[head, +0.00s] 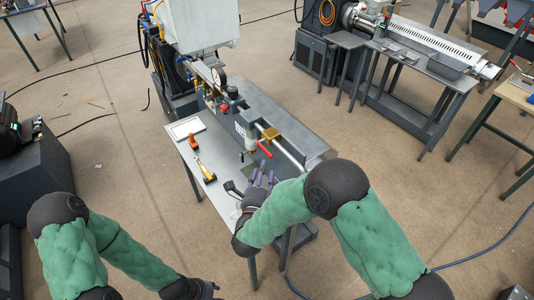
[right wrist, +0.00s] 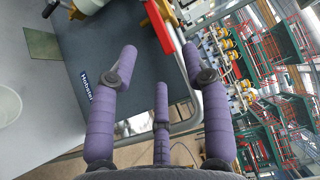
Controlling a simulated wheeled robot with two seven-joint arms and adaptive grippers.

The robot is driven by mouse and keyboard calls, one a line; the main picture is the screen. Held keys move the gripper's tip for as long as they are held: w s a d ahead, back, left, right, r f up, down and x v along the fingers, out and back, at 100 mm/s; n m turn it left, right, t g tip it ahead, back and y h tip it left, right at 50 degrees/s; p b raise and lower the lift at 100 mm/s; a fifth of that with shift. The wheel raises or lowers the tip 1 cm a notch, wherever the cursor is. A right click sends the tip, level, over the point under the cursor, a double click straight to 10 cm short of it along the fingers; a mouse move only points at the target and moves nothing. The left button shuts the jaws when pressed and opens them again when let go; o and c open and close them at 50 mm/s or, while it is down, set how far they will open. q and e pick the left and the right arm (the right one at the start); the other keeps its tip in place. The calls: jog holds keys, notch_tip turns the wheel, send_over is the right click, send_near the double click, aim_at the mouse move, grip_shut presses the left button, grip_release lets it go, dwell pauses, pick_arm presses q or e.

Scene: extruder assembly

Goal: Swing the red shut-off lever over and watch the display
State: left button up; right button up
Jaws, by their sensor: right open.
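The red lever (head: 265,149) sticks out from the front of the machine, beside a brass-coloured block (head: 270,133). In the right wrist view the red lever (right wrist: 163,24) lies ahead of the fingertips, near the top centre. My right gripper (head: 262,177) is open and empty, just in front of the lever and apart from it. Its purple fingers (right wrist: 160,62) are spread in the wrist view. My left gripper (head: 206,288) is low in the head view, away from the machine; its fingers do not show clearly. I cannot make out a readable display; a round gauge (head: 220,77) stands on the machine.
A grey table (head: 207,157) in front of the machine holds a yellow-handled tool (head: 205,172), an orange-and-black tool (head: 193,142) and a white tray (head: 187,128). A metal pipe (head: 288,154) runs beside the lever. Cables lie on the floor.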

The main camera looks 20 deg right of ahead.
aim_at(267, 155)
jog(key=x, duration=0.8)
jog(key=shift+w+d, duration=0.15)
jog(key=shift+w, duration=0.15)
grip_shut()
